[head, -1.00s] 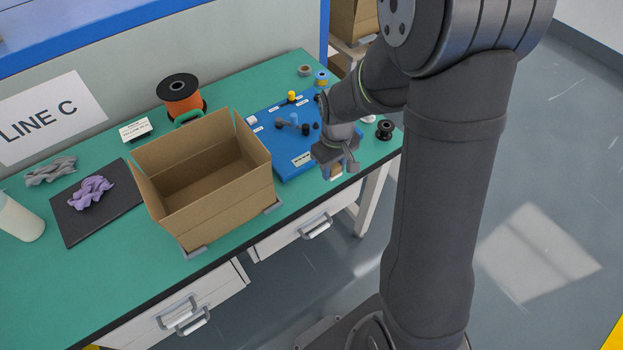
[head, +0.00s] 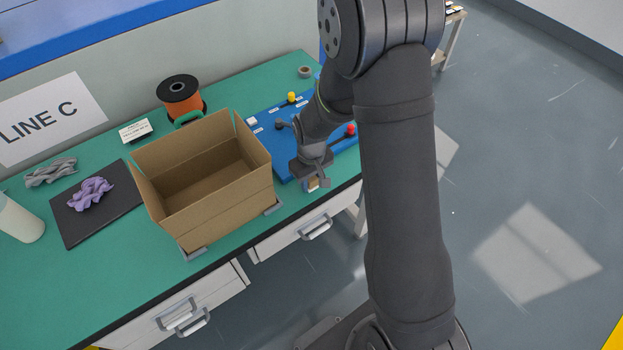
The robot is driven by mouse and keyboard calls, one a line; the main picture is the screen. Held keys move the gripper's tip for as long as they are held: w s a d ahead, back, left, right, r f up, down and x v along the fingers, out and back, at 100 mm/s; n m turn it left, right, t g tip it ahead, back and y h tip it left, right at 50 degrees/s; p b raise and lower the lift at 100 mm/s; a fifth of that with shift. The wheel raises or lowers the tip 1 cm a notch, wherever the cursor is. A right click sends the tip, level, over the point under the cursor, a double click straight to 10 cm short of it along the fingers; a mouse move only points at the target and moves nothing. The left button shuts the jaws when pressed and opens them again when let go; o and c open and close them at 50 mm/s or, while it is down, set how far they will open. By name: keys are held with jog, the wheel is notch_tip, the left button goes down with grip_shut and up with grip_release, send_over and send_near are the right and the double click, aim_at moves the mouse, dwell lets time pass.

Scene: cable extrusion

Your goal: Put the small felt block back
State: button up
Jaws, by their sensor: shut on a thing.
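My gripper (head: 314,178) points down near the front edge of the green table, just right of the open cardboard box. It is shut on a small tan and pale piece (head: 313,185), which I take to be the small felt block. Only a little of the block shows below the fingers. Whether it touches the table below cannot be told. The blue board (head: 285,165) lies behind my gripper, partly hidden by my arm.
The cardboard box (head: 222,205) is open and looks empty, held by grey corner brackets. An orange spool (head: 180,98) stands behind it. A dark mat (head: 85,225) with a purple cloth (head: 91,194) and a white cylinder (head: 20,222) are at left.

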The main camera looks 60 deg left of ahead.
jog(key=shift+f, duration=0.1)
jog(key=o, duration=1.2)
notch_tip(320, 180, up, 12)
jog(key=shift+r, duration=0.15)
notch_tip(320, 180, down, 12)
jog(key=shift+f, duration=0.1)
jog(key=shift+r, duration=1.25)
